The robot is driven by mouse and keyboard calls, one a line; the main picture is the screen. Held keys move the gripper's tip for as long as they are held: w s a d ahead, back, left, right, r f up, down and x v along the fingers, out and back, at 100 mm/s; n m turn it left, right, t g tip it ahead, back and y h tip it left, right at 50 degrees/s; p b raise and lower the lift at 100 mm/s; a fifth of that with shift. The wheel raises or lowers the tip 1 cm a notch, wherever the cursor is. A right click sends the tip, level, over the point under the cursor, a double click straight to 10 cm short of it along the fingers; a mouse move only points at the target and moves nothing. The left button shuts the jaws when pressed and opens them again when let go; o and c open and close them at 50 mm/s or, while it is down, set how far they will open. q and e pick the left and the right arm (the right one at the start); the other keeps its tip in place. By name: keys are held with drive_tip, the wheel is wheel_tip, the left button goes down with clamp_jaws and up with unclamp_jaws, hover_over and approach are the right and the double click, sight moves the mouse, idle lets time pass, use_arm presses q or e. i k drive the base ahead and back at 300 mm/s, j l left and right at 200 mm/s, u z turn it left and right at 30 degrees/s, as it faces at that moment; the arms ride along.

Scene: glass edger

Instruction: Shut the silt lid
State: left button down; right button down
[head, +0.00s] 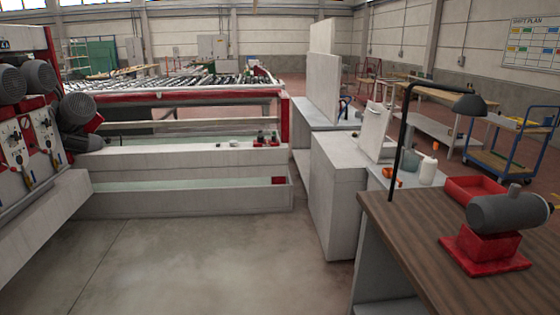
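I cannot tell for certain which part is the silt lid. A tall pale panel (322,88) stands upright at the back of a low grey box unit, and it looks like a raised lid. Another pale panel (322,37) rises behind it. A grey cabinet (338,195) stands nearer, and a smaller pale upright piece (374,130) stands by its right side. Neither of my grippers shows in the head view.
A long grey trough (190,200) runs below the red-framed roller table (180,95). Machine motors (78,108) stand at left. A wooden bench (400,225) with a lamp, red tray (475,188) and grinder (508,212) fills the lower right. The concrete floor (200,260) between is clear.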

sight(376, 120)
drive_tip(key=i+z, duration=0.2)
drive_tip(key=i, duration=0.3)
drive_tip(key=i+z, duration=0.2)
drive_tip(key=i, duration=0.3)
drive_tip(key=i+j+z, duration=0.15)
drive_tip(key=i, duration=0.35)
drive_tip(key=i+j+z, duration=0.2)
drive_tip(key=i, duration=0.3)
drive_tip(key=i+z, duration=0.2)
drive_tip(key=z, duration=0.15)
drive_tip(key=i+z, duration=0.3)
drive_tip(key=i+j+z, duration=0.25)
drive_tip(key=z, duration=0.15)
drive_tip(key=i+j+z, duration=0.2)
drive_tip(key=j+z, duration=0.25)
drive_tip(key=l, duration=0.1)
